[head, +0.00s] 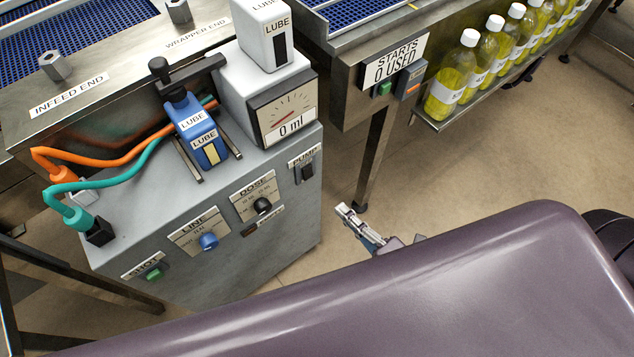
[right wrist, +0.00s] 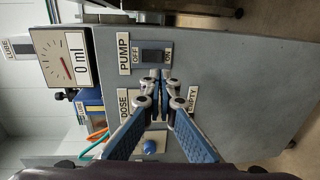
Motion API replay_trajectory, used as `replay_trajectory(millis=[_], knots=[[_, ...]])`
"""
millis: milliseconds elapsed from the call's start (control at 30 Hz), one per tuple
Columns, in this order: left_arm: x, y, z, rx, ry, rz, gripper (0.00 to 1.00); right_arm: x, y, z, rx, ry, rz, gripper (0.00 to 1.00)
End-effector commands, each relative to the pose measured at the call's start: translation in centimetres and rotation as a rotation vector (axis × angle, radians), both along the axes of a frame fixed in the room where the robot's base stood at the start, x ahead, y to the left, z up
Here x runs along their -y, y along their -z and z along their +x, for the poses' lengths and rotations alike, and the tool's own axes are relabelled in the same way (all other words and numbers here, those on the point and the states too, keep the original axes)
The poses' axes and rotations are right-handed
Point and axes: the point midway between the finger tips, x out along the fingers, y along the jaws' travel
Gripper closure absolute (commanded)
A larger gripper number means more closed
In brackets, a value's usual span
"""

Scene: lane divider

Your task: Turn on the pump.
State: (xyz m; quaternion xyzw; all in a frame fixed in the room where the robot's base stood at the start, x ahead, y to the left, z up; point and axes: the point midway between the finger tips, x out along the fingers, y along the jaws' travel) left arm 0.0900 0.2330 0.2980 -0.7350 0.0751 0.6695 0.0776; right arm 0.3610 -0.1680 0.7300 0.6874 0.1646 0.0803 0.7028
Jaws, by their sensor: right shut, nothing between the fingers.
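The pump switch is a small dark rocker (head: 306,173) under the PUMP label (head: 304,157), on the right part of the grey cabinet's sloped face. In the right wrist view the rocker (right wrist: 152,56) sits between the words OFF and ON; which side is pressed I cannot tell. My right gripper (head: 350,214) is to the right of the cabinet in the head view. In the right wrist view its fingertips (right wrist: 160,76) are together and empty, just below the rocker in the picture; contact cannot be made out. My left gripper is not in view.
The cabinet (head: 225,265) also carries a DOSE knob (head: 262,205), a blue LINE knob (head: 208,241) and a green SHOT button (head: 153,273). A gauge (head: 286,112) reads 0 ml. Yellow bottles (head: 456,75) stand on a shelf at the upper right.

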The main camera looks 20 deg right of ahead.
Motion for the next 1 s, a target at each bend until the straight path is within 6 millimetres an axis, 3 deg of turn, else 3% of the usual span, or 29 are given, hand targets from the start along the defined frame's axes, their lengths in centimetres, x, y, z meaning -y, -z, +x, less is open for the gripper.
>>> replay_trajectory(millis=[300, 500, 700, 1000], knots=[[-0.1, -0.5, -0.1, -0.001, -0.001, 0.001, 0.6, -2.0, 0.6, 5.6, 0.003, 0.0, 0.001, 1.0], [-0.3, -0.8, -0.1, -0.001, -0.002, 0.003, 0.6, -3.0, 0.9, 8.3, 0.002, 0.0, 0.002, 1.0], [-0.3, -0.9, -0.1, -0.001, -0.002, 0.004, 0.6, -3.5, 1.2, 9.6, -0.001, 0.0, 0.001, 1.0], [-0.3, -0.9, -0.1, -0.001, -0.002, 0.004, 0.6, -3.6, 1.3, 9.8, -0.001, 0.0, 0.001, 1.0]])
